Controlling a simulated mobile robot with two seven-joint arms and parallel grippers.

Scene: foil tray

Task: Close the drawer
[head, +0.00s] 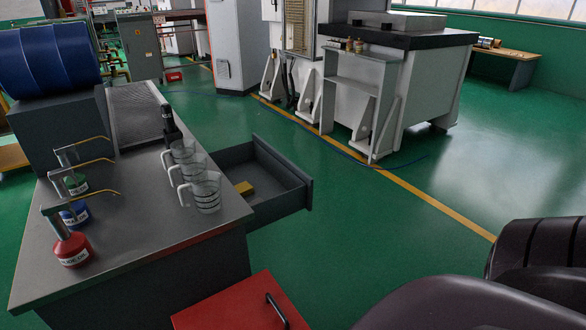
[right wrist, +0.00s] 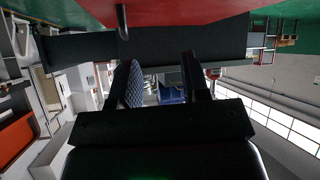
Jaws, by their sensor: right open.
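A dark grey drawer (head: 308,196) sticks out from the right side of the grey workbench in the head view. It is open, and a small yellow block (head: 244,188) lies inside. My right gripper (right wrist: 162,72) shows in the right wrist view, with its two dark fingers apart and nothing seen between them. A dark panel spans behind the fingertips there; I cannot tell whether it is the drawer. The right gripper itself is not seen in the head view, and my left gripper is in neither view.
Green floor right of the drawer is clear.

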